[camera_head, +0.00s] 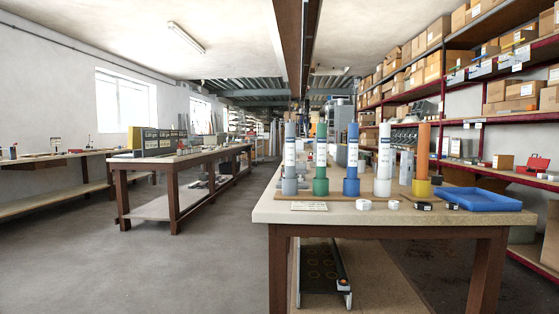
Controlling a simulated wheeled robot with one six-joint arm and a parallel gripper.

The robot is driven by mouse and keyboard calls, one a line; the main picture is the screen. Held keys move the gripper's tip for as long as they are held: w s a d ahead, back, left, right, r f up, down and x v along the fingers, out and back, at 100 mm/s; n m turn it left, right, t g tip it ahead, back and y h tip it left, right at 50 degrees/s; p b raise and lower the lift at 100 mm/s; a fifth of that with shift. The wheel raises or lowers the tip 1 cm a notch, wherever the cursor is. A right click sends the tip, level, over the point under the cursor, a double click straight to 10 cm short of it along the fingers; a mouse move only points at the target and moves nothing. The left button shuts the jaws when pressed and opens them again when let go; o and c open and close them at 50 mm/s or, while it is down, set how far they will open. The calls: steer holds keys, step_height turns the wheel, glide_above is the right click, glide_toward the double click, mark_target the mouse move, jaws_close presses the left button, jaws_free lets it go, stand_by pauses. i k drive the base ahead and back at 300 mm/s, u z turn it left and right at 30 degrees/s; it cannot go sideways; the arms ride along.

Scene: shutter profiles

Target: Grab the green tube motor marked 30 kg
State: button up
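A green tube motor (321,174) stands upright near the front of the right-hand workbench, with a white label on its middle. The label's text is too small to read, so I cannot tell whether it says 30 kg. It stands between a grey tube motor (290,173) on its left and a blue tube motor (351,172) on its right. A white tube motor (384,172) and an orange tube motor (422,150) with a yellow base stand further right in the row. My gripper is not in view.
The workbench (285,215) carries a blue tray (480,199) at the right. Small white rolls (364,204) and black items (423,206) lie in front of the row. Long benches stand at left, shelves of boxes at right. Grey floor (200,260) is open at left.

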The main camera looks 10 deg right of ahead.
mark_target(321, 138)
steer(key=u, duration=0.7)
steer(key=i, duration=1.25)
steer(key=z, duration=0.4)
